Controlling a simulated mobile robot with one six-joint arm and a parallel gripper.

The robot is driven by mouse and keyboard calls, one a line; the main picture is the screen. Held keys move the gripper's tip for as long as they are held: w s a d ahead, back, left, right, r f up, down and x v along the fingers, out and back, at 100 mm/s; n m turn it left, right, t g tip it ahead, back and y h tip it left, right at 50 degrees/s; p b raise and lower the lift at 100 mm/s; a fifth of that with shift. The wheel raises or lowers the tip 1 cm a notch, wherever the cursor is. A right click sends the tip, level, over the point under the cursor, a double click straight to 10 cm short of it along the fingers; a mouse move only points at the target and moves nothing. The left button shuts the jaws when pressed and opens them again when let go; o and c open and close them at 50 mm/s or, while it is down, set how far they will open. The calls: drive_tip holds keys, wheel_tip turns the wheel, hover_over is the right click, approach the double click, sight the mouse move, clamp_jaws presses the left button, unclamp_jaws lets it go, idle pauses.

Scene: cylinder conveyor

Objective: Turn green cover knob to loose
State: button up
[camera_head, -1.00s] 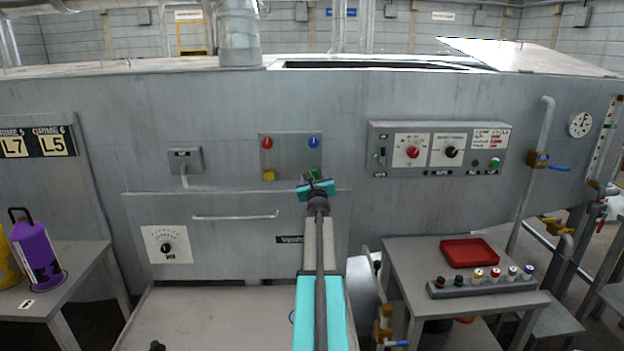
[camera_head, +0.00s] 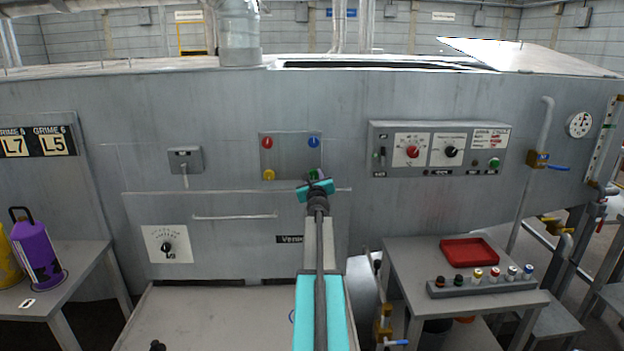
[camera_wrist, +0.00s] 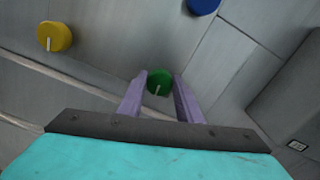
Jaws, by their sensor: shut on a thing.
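The green cover knob (camera_wrist: 159,81) sits at the lower right corner of the square cover panel (camera_head: 290,157) on the machine's front. In the wrist view it lies between the two purple fingers of my gripper (camera_wrist: 160,92), which is shut on it. In the head view my gripper (camera_head: 315,180) reaches the panel's lower right corner and hides most of the knob. The red knob (camera_head: 267,143), blue knob (camera_head: 313,142) and yellow knob (camera_head: 268,175) sit at the other corners.
A control box (camera_head: 438,149) with dials stands right of the panel. A handle bar (camera_head: 235,216) runs below left. A small table (camera_head: 400,265) with a red tray (camera_head: 469,252) is at the lower right. A purple bottle (camera_head: 37,252) stands at the far left.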

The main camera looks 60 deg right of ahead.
drive_tip(key=n, duration=0.4)
drive_tip(key=shift+d+b, duration=0.15)
drive_tip(key=shift+b, duration=0.2)
drive_tip(key=n+b, duration=0.1)
drive_tip(key=n, duration=0.3)
drive_tip(key=shift+n, duration=0.4)
drive_tip(key=n+b, duration=0.1)
drive_tip(key=n, duration=0.2)
drive_tip(key=shift+f+n, duration=0.1)
drive_tip(key=shift+n, duration=0.3)
drive_tip(key=n+b, duration=0.2)
drive_tip(key=n, duration=0.2)
drive_tip(key=shift+f+b, duration=0.1)
drive_tip(key=shift+b, duration=0.2)
drive_tip(key=n+b, duration=0.4)
drive_tip(key=n, duration=0.1)
drive_tip(key=shift+f, duration=0.2)
drive_tip(key=n+b, duration=0.4)
drive_tip(key=shift+d+b, duration=0.1)
drive_tip(key=shift+b, duration=0.2)
drive_tip(key=n+b, duration=0.4)
drive_tip(key=b, duration=0.1)
drive_tip(key=shift+s+n, duration=0.1)
drive_tip(key=shift+n, duration=0.3)
drive_tip(key=shift+r+n+b, duration=0.1)
drive_tip(key=shift+n+b, duration=1.2)
drive_tip(key=shift+n, duration=0.3)
